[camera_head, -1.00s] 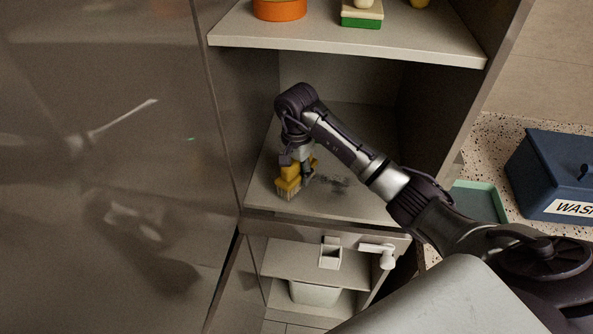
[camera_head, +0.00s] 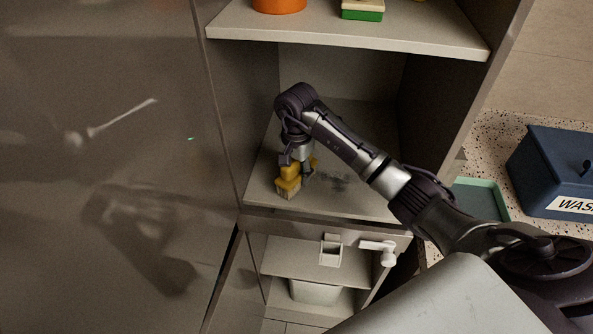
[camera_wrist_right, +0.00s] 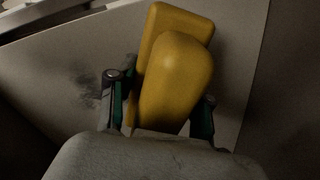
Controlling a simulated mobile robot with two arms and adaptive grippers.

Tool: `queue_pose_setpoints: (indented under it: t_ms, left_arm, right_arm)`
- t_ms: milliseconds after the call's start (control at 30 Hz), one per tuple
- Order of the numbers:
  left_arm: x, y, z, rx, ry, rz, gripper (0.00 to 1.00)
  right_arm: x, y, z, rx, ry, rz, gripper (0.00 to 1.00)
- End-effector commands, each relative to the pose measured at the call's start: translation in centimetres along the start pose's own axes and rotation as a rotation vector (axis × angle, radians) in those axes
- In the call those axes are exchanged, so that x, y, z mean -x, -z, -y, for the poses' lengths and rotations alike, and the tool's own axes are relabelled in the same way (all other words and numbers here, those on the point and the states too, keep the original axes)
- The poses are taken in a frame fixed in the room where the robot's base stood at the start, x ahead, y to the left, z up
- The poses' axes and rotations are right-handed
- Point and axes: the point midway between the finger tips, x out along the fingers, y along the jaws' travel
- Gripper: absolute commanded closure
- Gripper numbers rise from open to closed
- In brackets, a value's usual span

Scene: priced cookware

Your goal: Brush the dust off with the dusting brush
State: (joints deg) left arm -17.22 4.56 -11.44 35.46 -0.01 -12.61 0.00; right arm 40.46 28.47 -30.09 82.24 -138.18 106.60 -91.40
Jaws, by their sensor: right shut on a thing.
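The dusting brush (camera_head: 289,186) is yellow with pale bristles on its underside. My right gripper (camera_head: 301,168) is shut on its handle and holds it, bristles down, at the left part of the cabinet's middle shelf (camera_head: 375,207). Whether the bristles touch the shelf is hard to tell. In the right wrist view the yellow brush (camera_wrist_right: 176,75) sits between the two fingers. A dark dust patch (camera_head: 338,182) lies on the shelf right of the brush; the dust also shows left of the fingers in the wrist view (camera_wrist_right: 86,88). My left gripper is not in view.
The upper shelf (camera_head: 345,36) holds an orange pot (camera_head: 279,5) and a green-based item (camera_head: 362,12). A cabinet side wall stands close left of the brush. A blue box (camera_head: 556,170) and a teal tray (camera_head: 484,198) stand on the speckled counter at right.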

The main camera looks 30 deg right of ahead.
Motion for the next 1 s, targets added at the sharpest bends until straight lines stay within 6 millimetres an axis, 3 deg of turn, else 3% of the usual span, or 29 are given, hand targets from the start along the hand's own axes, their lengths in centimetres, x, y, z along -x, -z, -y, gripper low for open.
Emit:
queue_pose_setpoints:
  t_ms: [467, 1000]
  left_arm:
    - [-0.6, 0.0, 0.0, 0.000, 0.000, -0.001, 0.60]
    - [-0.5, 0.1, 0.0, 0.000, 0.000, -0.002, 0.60]
  right_arm:
    - [-0.7, 0.1, 0.0, -0.001, 0.001, 0.000, 1.00]
    - [-0.6, 1.7, -3.0, -0.001, 0.000, -0.001, 1.00]
